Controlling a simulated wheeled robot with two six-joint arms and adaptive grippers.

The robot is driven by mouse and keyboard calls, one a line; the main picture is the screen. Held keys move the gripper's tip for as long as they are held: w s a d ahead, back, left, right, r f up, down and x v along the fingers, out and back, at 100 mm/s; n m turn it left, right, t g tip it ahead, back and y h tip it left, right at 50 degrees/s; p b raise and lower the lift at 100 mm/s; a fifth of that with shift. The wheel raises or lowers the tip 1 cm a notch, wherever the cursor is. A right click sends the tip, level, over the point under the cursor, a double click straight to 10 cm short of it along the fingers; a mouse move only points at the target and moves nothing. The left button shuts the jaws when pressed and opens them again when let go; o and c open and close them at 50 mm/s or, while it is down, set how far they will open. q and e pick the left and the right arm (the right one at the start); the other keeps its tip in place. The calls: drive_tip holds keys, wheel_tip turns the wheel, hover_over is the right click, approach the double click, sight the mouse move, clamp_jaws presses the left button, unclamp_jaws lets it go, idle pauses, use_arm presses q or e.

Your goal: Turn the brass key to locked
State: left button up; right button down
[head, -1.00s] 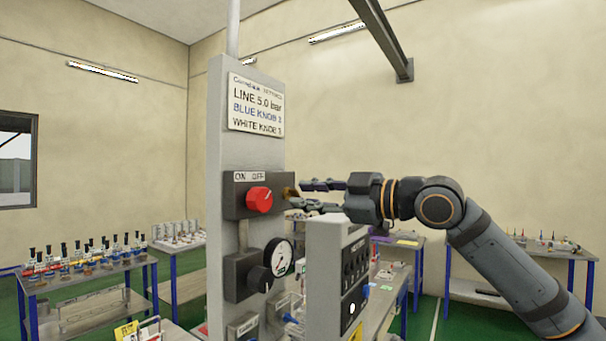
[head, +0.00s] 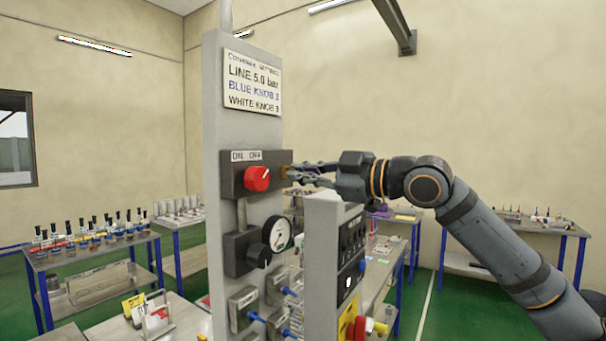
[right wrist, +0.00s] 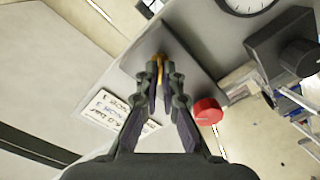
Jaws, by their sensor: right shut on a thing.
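The brass key (right wrist: 161,62) sticks out from the side of the dark switch box on the grey column; in the head view only a bit of the key (head: 284,172) shows. My right gripper (head: 291,174) is at that side of the box, and in the right wrist view my right gripper (right wrist: 159,75) has its fingers closed around the key. The red knob (head: 257,179) is on the box front under an ON OFF label, and it shows beside the fingers in the right wrist view (right wrist: 207,111). My left gripper is not in view.
The grey column (head: 215,130) carries a settings sign (head: 252,85) and a gauge (head: 278,233) below the box. A grey panel (head: 320,250) with dark switches stands close under my right gripper. Tables with bottles stand at the left.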

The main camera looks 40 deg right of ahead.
drive_tip(key=shift+f+m+b, duration=0.15)
drive_tip(key=shift+m+b, duration=0.5)
drive_tip(key=shift+m, duration=8.25)
drive_tip(key=c, duration=1.5)
unclamp_jaws()
